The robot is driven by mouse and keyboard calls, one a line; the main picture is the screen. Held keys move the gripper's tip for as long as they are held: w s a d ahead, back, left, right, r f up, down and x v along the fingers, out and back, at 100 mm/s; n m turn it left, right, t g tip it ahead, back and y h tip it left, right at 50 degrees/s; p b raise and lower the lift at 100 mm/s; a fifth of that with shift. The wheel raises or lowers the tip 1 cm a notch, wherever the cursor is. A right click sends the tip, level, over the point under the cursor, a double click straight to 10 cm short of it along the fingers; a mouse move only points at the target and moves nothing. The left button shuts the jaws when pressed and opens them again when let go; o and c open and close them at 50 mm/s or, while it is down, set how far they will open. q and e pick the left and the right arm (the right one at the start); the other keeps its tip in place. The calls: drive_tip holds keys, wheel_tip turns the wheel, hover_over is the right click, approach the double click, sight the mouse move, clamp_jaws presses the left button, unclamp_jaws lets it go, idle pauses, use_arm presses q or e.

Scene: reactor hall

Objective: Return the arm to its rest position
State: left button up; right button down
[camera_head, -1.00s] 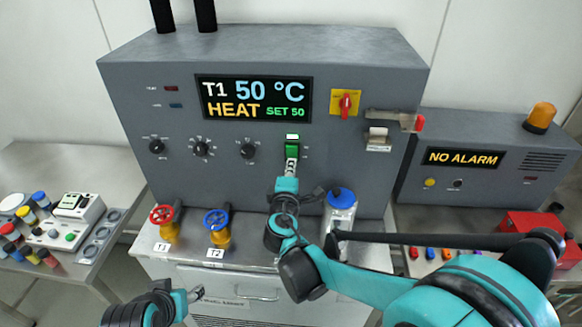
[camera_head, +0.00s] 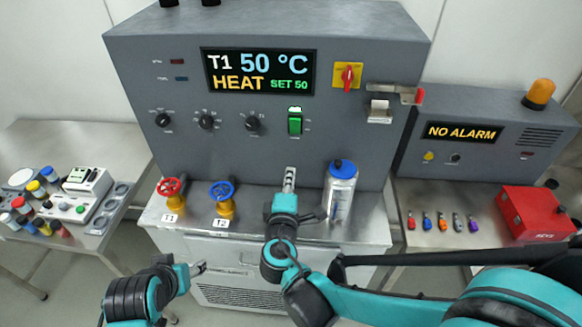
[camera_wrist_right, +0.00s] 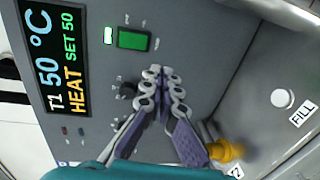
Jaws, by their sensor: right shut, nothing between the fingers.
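My right gripper (camera_head: 290,181) is shut and empty in front of the grey control cabinet (camera_head: 150,75), below the lit green switch (camera_head: 295,122). In the right wrist view its fingertips (camera_wrist_right: 156,72) meet, and the green switch (camera_wrist_right: 133,39) stands beyond them, apart. The right arm comes in from the lower right in the head view. My left gripper (camera_head: 198,268) shows at the lower left, in front of the cabinet's lower part; its fingers are too small to tell whether they are parted.
A bottle with a blue cap (camera_head: 341,190) stands close right of my right gripper. A red valve (camera_head: 171,188) and a blue valve (camera_head: 222,191) are to its left. A red box (camera_head: 533,213) and several coloured tags lie on the right table. The display (camera_head: 258,72) reads T1 50 °C.

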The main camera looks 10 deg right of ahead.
drive_tip(key=shift+s, duration=0.15)
idle(0.3)
drive_tip(key=s+d+f+m+g+b, duration=0.3)
drive_tip(key=s+d+f+m+g, duration=0.3)
drive_tip(key=s+d+f+m, duration=0.4)
drive_tip(key=s+a+f+m+g+y+b, duration=0.1)
drive_tip(key=s+f+m+g+y+b, duration=0.1)
drive_tip(key=s, duration=0.5)
drive_tip(key=m+g+y, duration=0.1)
drive_tip(key=m+y, duration=0.1)
drive_tip(key=m, duration=0.1)
drive_tip(key=shift+a, duration=0.35)
idle(2.8)
